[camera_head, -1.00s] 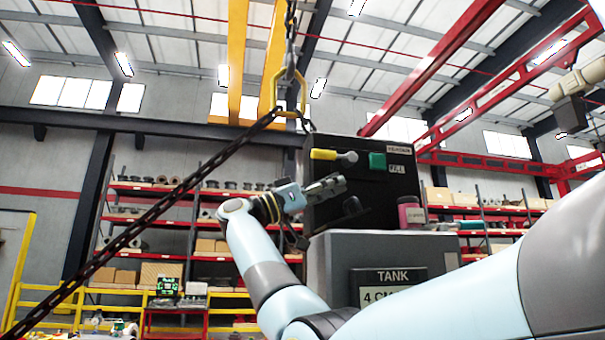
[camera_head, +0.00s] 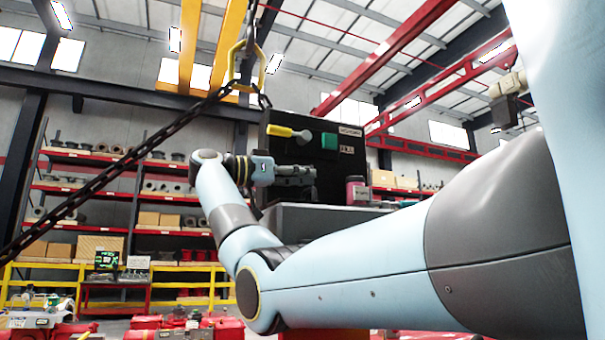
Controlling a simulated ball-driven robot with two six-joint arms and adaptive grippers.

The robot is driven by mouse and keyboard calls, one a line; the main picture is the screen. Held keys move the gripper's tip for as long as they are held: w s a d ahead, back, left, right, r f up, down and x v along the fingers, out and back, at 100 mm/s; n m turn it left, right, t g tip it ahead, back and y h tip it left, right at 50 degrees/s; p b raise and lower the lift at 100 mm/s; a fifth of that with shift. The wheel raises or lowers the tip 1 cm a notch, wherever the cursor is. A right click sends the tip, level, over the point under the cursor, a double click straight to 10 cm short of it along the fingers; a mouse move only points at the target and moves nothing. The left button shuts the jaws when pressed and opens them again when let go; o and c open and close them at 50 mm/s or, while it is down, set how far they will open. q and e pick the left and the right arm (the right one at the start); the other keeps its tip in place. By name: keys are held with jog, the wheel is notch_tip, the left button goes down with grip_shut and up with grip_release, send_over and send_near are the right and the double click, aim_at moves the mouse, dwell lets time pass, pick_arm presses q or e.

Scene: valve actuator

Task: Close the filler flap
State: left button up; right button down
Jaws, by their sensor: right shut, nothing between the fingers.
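The black box (camera_head: 345,165) stands on a grey tank (camera_head: 290,216). Its face carries a yellow-handled lever (camera_head: 289,132), a green block (camera_head: 329,141) and small labels, too small to read surely. I cannot tell which part is the filler flap; it may be hidden behind my gripper. My right gripper (camera_head: 308,173) is shut and empty. It overlaps the lower left of the box's face, below the lever, fingers pointing right. I cannot tell whether it touches the face. My left gripper is out of view.
A pink jar (camera_head: 355,188) stands right of the box. A dark chain (camera_head: 130,157) runs diagonally from a yellow hoist ring (camera_head: 246,66) across the left. My right arm covers much of the lower right. Red shelves (camera_head: 110,183) and a yellow railing (camera_head: 55,270) stand behind.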

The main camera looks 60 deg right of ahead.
jog(key=shift+a, duration=0.1)
dwell(0.3)
jog(key=v, duration=1.2)
